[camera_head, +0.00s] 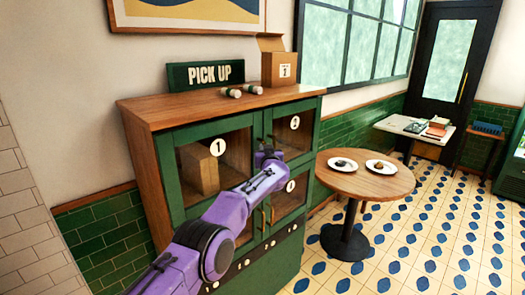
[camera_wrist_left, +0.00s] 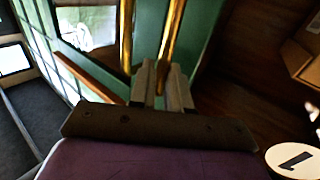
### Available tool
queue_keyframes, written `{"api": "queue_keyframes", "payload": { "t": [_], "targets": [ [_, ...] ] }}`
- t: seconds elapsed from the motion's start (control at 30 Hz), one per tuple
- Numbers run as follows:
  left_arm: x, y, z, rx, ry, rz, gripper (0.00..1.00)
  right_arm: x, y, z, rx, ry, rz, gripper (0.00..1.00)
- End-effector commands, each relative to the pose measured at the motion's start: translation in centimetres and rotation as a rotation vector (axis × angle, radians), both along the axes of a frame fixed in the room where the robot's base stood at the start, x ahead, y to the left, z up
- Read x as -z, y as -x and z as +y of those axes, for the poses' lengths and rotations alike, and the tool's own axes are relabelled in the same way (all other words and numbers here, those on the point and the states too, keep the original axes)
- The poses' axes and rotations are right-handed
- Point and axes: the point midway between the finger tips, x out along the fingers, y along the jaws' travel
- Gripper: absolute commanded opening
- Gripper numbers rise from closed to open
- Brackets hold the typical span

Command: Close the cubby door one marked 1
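Cubby door one (camera_head: 217,147), a green frame with a glass pane and a round white "1" label, is at the upper left of the green cabinet. Whether it stands slightly ajar or flush I cannot tell. Its label also shows at the lower right of the left wrist view (camera_wrist_left: 292,160). My left gripper (camera_head: 268,155) is at the door's right side, and my purple arm covers the lower part of the door. In the left wrist view, the fingers (camera_wrist_left: 162,85) are close together on both sides of door one's brass handle (camera_wrist_left: 172,40). My right gripper is out of view.
Door two (camera_head: 294,122) is beside it at the right; its brass handle (camera_wrist_left: 127,35) runs close to my fingers. A cardboard box (camera_head: 199,168) sits inside cubby one. A round table (camera_head: 365,186) with two plates stands to the right of the cabinet. Patterned floor beyond is open.

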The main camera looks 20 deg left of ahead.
Motion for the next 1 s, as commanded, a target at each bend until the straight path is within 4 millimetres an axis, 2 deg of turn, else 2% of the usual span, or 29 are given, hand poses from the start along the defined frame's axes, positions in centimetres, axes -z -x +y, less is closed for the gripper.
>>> {"api": "queue_keyframes", "payload": {
  "t": [0.03,0.07,0.47,0.7,0.87,0.97,1.0],
  "targets": [
    [-0.9,-0.1,-0.4,0.007,-0.004,-0.010,0.32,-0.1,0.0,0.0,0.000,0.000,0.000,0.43],
    [-0.8,0.0,-0.3,0.006,-0.004,-0.010,0.39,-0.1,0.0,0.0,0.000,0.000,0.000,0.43],
    [-0.2,0.1,0.2,-0.003,0.002,-0.004,0.39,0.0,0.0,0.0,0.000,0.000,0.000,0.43],
    [-0.1,0.3,-0.5,0.004,0.002,-0.001,0.39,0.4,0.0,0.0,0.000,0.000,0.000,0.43],
    [0.0,1.3,-1.3,0.005,0.001,0.000,0.39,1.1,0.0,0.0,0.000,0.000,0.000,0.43],
    [-0.1,2.5,-1.0,-0.005,-0.001,-0.002,0.39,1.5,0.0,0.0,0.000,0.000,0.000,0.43],
    [0.1,2.9,-1.5,-0.003,0.002,-0.002,0.39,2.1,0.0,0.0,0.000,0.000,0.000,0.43]
  ]
}}
